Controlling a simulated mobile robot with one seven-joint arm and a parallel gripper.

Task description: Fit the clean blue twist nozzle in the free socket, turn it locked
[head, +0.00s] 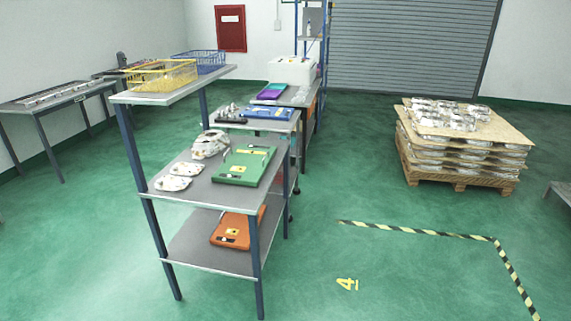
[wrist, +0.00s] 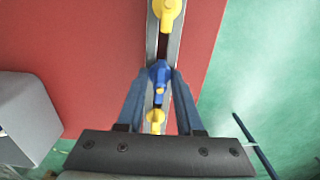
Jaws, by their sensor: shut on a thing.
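My gripper (wrist: 161,73) shows only in the wrist view, its two fingers closed in from both sides on a blue twist nozzle (wrist: 159,74). The blue nozzle is in line with a pale metal rail (wrist: 176,50) with a dark slot. A yellow nozzle (wrist: 167,10) is on the rail beyond it, and another yellow nozzle (wrist: 155,117) is on the near side, between my fingers. I cannot tell whether the blue nozzle is seated in a socket or just above one. Its lower end is hidden. I cannot make out nozzles or rail in the head view.
A red surface (wrist: 90,45) lies behind the rail. A grey box (wrist: 25,112) stands at left in the wrist view. In the head view, a shelf rack (head: 195,187) holds castings and trays. A loaded pallet (head: 460,180) stands at right, with open green floor between.

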